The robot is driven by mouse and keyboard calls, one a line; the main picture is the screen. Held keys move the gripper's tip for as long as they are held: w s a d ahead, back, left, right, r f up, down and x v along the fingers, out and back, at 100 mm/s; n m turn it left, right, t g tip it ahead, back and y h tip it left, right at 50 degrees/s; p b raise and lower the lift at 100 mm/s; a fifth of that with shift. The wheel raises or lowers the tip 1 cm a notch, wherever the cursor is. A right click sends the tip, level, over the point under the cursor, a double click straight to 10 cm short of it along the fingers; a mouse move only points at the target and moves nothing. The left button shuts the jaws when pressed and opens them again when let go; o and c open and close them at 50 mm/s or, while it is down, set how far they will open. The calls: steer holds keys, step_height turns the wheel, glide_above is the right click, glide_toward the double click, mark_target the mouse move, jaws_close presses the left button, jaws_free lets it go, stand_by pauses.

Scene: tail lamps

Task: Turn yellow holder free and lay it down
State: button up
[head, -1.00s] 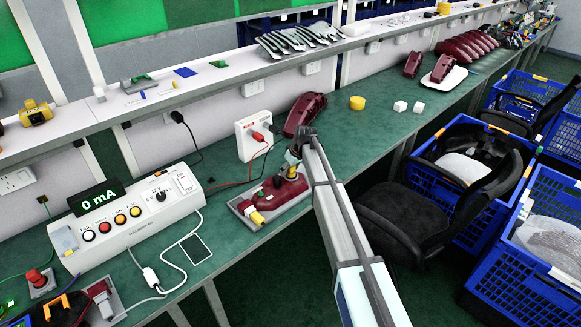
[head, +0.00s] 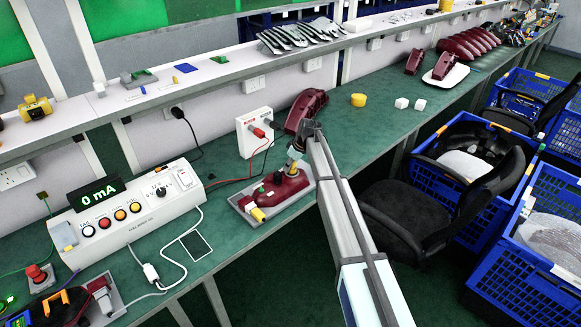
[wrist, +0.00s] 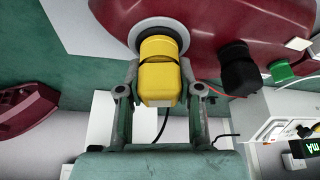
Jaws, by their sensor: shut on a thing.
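The yellow holder (wrist: 159,82), with a dark band, is between the fingers of my gripper (wrist: 160,92), which is shut on it. Its far end meets a grey and white ring (wrist: 140,30) on the dark red tail lamp (wrist: 225,28). I cannot tell whether it is still seated there. In the head view my gripper (head: 298,153) is over the lamp (head: 282,190), with the yellow holder (head: 296,168) just below it. The lamp lies on a grey tray (head: 240,205). Another yellow part (head: 257,214) is at the lamp's near left end.
A white box with plugs (head: 254,132) and a red lamp (head: 306,110) stand behind.

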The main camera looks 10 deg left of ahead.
steer(key=shift+s+f+n+g, duration=0.15)
steer(key=shift+n+g, duration=0.15)
steer(key=shift+n, duration=0.6)
